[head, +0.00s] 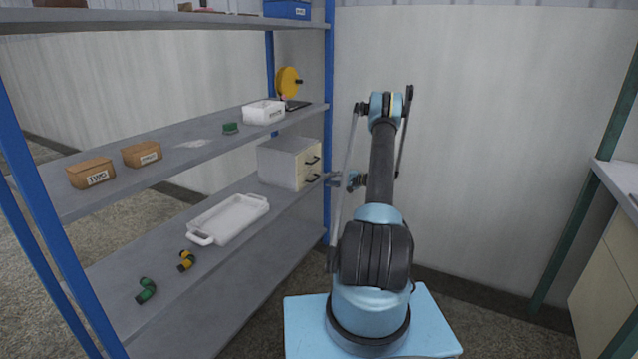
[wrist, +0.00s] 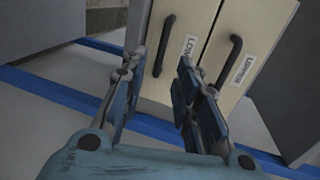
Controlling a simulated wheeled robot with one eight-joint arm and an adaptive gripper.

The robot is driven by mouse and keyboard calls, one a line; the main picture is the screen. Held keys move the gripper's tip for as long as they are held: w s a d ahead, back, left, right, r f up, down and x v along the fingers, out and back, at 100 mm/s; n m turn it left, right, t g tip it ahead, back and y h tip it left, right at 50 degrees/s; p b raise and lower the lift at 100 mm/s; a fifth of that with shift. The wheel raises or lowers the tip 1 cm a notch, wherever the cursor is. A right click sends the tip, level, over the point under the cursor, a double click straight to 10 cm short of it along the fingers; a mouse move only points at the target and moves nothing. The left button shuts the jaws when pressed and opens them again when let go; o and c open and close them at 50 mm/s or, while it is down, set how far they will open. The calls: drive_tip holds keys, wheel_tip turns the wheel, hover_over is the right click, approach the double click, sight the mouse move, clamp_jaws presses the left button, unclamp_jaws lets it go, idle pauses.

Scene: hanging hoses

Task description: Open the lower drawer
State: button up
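A small grey cabinet (head: 283,162) with two cream drawer fronts stands on the middle shelf in the head view, both drawers looking shut. The lower drawer's dark handle (head: 312,179) is under the upper drawer's handle (head: 313,160). In the wrist view the cabinet appears turned sideways: the lower drawer (wrist: 179,72), labelled LOWER, is at left and the upper drawer (wrist: 243,60) at right. My gripper (wrist: 158,66) is open and empty. Its fingers point at the lower drawer front, with the lower handle (wrist: 163,46) between them in the picture; no contact is visible.
A blue shelf post (head: 329,120) stands close beside the cabinet and my gripper. A white tray (head: 229,218) lies on the same shelf, with yellow-black (head: 187,260) and green (head: 146,290) pieces nearer. The shelf above holds a white bin (head: 263,113) and brown boxes (head: 91,173).

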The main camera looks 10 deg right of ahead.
drive_tip(key=x, duration=0.7)
drive_tip(key=shift+w+a, duration=0.25)
drive_tip(key=shift+a, duration=0.1)
drive_tip(key=shift+c, duration=0.3)
clamp_jaws()
